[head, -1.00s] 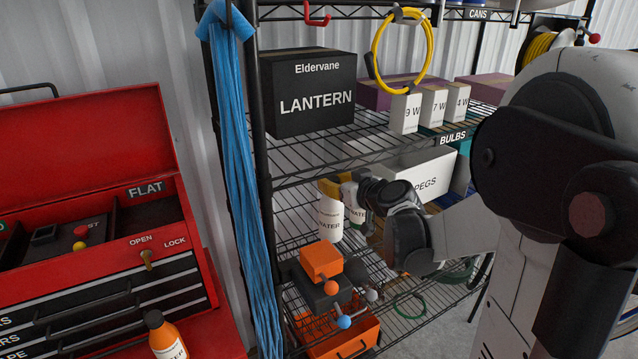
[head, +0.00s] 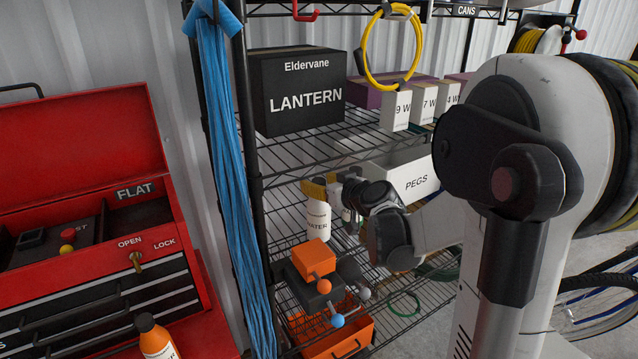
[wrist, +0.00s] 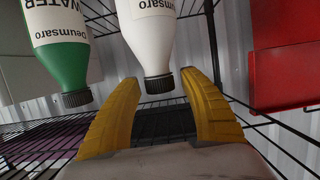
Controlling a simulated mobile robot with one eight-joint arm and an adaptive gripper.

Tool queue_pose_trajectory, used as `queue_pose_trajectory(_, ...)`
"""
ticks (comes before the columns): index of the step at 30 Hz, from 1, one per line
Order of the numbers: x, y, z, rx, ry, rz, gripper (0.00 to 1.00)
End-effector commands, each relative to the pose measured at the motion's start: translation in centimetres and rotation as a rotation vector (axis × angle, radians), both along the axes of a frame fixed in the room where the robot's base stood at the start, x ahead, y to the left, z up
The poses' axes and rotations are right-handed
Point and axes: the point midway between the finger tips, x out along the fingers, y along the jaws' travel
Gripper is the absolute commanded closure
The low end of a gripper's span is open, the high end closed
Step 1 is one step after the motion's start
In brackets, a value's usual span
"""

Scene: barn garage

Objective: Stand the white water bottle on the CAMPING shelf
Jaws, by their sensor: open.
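The white water bottle (head: 317,218) stands upright on a wire shelf below the lantern's shelf. It also shows in the wrist view (wrist: 152,35), inverted there, with its black cap toward me. My gripper (wrist: 161,76) is open; its yellow fingertips lie on either side of the cap, with gaps showing. In the head view, my gripper (head: 318,188) is at the bottle's top and hides the cap. A green water bottle (wrist: 60,45) stands beside the white one. No CAMPING label is readable.
The LANTERN box (head: 303,95) stands on the shelf above, with a PEGS box (head: 410,178) right of my gripper. An orange-and-black stacked object (head: 315,262) sits below in front. The red toolbox (head: 85,240) is at left, and blue straps (head: 228,180) hang beside the rack.

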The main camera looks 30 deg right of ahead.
Motion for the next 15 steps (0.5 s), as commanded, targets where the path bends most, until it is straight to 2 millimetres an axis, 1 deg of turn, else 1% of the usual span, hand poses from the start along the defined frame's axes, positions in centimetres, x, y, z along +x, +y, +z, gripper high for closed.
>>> queue_pose_trajectory(1, 0.0, 0.0, 0.4, 0.000, 0.000, 0.000, 0.49)
queue_pose_trajectory(2, -0.4, 0.0, 0.4, 0.000, 0.000, -0.001, 0.49)
queue_pose_trajectory(5, -1.9, -0.2, 0.9, 0.000, 0.001, -0.002, 0.49)
queue_pose_trajectory(12, -7.3, -0.3, 2.6, 0.000, 0.000, -0.003, 0.49)
queue_pose_trajectory(15, -9.1, -0.4, 3.1, 0.000, 0.000, -0.003, 0.49)
